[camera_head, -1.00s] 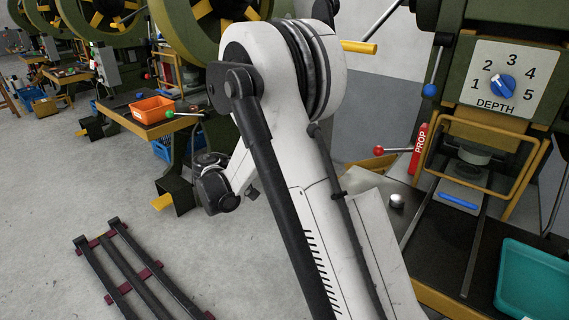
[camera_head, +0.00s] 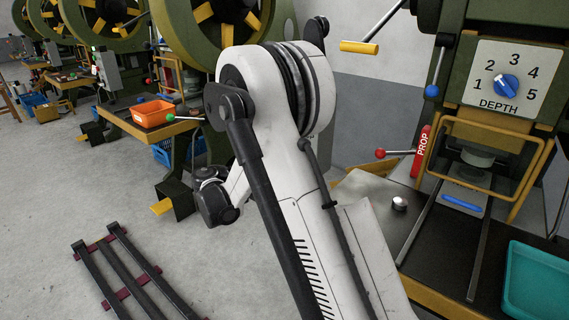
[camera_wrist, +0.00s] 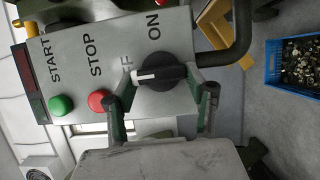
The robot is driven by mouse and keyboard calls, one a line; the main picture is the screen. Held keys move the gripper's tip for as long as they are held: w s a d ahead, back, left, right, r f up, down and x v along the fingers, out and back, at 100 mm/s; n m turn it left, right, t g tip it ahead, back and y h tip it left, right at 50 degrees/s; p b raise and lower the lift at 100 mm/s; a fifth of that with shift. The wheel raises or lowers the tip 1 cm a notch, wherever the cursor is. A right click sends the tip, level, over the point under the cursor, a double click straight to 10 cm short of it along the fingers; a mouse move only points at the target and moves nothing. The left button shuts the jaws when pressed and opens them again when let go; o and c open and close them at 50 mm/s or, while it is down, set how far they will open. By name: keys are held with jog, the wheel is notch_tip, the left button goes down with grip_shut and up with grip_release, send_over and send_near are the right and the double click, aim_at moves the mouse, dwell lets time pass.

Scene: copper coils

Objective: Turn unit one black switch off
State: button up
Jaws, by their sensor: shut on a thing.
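The black switch (camera_wrist: 163,77) is a rotary knob on a grey control panel (camera_wrist: 180,33) in the wrist view. Its white mark points left in the picture, close to the partly covered OFF label. The ON label is above the knob. My gripper (camera_wrist: 165,85) has one finger on each side of the knob and is shut on it. A green START button (camera_wrist: 61,105) and a red STOP button (camera_wrist: 98,101) are on the panel to the left. In the head view my arm hides the gripper and the panel.
A black cable (camera_wrist: 240,40) curves beside the panel's right edge. A blue crate (camera_wrist: 272,78) stands at the right of the wrist view. In the head view, a press with a DEPTH dial (camera_head: 507,84) stands at the right, and an orange bin (camera_head: 152,115) sits at the left.

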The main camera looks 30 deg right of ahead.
jog(key=o, duration=1.2)
jog(key=shift+c, duration=0.2)
jog(key=shift+a, duration=0.1)
jog(key=a, duration=1.2)
jog(key=shift+w+d, duration=0.1)
